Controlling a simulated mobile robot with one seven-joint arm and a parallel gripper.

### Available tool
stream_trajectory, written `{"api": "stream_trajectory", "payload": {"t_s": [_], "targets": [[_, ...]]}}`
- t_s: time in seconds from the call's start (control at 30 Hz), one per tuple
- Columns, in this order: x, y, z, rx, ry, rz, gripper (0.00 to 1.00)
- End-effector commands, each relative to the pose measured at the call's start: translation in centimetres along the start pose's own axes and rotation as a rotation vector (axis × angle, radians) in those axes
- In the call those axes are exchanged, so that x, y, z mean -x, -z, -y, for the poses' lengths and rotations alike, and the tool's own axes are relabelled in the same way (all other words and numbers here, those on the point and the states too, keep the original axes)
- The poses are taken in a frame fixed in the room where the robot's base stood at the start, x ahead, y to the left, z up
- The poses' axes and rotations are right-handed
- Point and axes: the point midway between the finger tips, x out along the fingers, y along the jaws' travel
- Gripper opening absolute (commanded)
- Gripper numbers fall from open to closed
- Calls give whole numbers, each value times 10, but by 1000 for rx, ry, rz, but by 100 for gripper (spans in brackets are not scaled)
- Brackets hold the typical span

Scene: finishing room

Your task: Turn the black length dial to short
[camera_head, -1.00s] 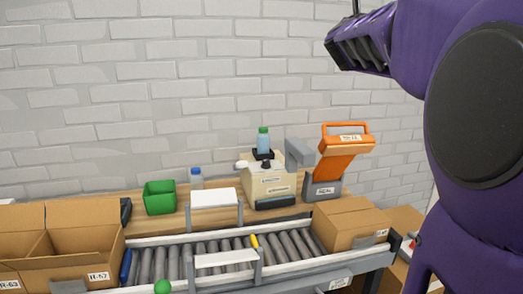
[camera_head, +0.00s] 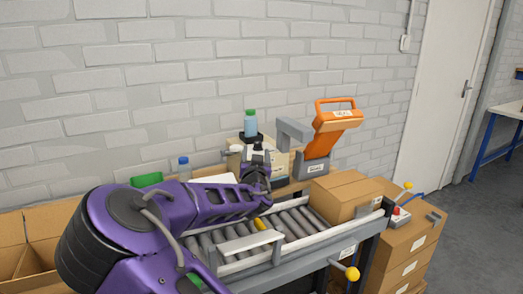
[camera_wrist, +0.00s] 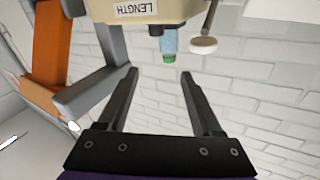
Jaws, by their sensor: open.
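A beige machine (camera_head: 280,163) stands on the bench by the wall, partly hidden behind my arm. In the wrist view the machine (camera_wrist: 165,8) hangs inverted at the top edge, with a LENGTH label (camera_wrist: 135,9) on it. A small black part below the label may be the length dial, but only a little shows and I cannot read its setting. My gripper (camera_wrist: 158,73) is open and empty, its two black fingers pointing toward the machine and apart from it. In the head view my gripper (camera_head: 257,172) is close in front of the machine.
A green-capped bottle (camera_head: 250,123) stands on top of the machine. An orange tape dispenser-like device (camera_head: 335,120) is to its right. A roller conveyor (camera_head: 290,225) and a closed carton (camera_head: 345,193) are in front. A green bin (camera_head: 146,179) is at left.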

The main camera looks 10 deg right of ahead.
Motion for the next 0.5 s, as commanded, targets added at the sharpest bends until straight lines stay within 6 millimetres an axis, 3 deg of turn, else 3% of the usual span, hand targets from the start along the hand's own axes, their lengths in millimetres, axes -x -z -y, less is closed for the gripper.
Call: {"api": "stream_trajectory", "payload": {"t_s": [0.03,0.13,0.27,0.5], "targets": [[1,-14,-3,54,1,20,67],[2,-30,-6,119,5,44,67],[-6,-34,-8,139,6,49,67],[-46,-36,-7,137,7,47,67]]}}
